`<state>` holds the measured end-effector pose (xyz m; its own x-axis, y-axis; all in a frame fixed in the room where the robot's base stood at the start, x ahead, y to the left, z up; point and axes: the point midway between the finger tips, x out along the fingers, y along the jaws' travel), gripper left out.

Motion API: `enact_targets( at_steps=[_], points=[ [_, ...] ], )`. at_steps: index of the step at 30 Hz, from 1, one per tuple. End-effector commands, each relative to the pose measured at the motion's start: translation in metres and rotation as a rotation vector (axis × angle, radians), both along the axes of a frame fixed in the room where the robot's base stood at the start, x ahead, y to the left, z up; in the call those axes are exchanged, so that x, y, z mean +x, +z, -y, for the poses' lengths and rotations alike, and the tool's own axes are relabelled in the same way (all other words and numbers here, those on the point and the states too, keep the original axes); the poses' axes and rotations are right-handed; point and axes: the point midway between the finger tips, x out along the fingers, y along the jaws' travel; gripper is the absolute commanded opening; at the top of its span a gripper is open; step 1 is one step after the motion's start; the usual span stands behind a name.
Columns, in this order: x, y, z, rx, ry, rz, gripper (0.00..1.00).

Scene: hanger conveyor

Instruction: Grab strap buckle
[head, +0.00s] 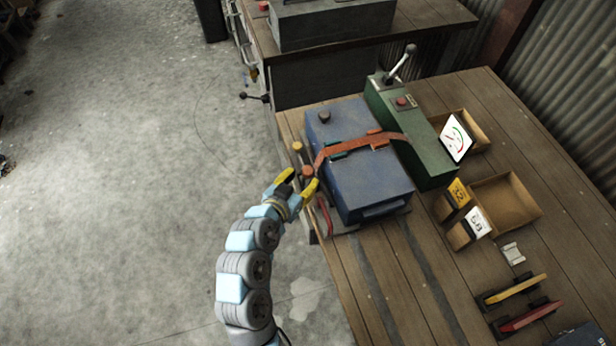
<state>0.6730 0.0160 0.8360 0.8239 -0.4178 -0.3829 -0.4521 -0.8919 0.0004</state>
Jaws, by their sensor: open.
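An orange-red strap (358,144) runs across the top of a blue box (362,182) and reaches the green unit on its right. Its left end drops over the box's left edge toward a small orange knob-like piece (307,171). I cannot tell which part of the strap is the buckle; teal and orange pieces lie along it on the box top. My gripper (298,182) has yellow fingertips, is open and empty, and is just left of the blue box by the strap's left end. Whether a fingertip touches the orange piece is unclear.
A green unit (412,130) with a lever stands right of the box. Open wooden trays (520,218), small tagged blocks and yellow and red handles (525,318) lie on the right of the wooden table. A grey machine stands behind. The floor at left is clear.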

Motion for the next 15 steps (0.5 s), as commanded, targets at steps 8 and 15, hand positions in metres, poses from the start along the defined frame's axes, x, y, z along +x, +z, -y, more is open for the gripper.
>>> enact_targets(
  at_steps=[8, 15],
  points=[
    [0.031, -0.016, 0.014, 0.001, -0.003, 0.000, 0.47],
    [0.038, -0.019, 0.017, 0.000, 0.000, -0.001, 0.47]
  ],
)
